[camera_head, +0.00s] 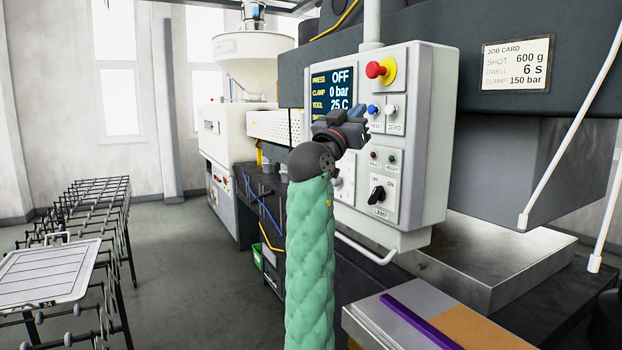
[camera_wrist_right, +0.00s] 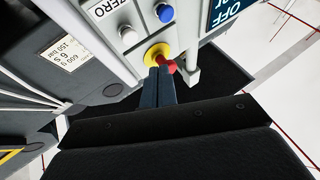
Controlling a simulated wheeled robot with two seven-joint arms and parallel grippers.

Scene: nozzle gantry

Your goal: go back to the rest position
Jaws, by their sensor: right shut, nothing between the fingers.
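My right gripper (camera_head: 360,113) is in front of the control panel (camera_head: 420,150), at the end of my green padded arm. Its dark fingers are shut with nothing between them, and they cover the lower part of the screen (camera_head: 333,88). In the right wrist view the shut fingers (camera_wrist_right: 158,84) point toward the red emergency button (camera_wrist_right: 164,60) on its yellow collar. The blue button (camera_head: 374,110) is close beside the fingers in the head view. I cannot tell whether the fingertips touch the panel. My left gripper is not in view.
The panel also carries a red button (camera_head: 378,70), a white zero button (camera_head: 392,111) and a lamp switch (camera_head: 379,193). A bench with a purple strip (camera_head: 418,318) is at lower right. A roller conveyor (camera_head: 95,205) holds a tray (camera_head: 50,270) at left. Open floor lies between.

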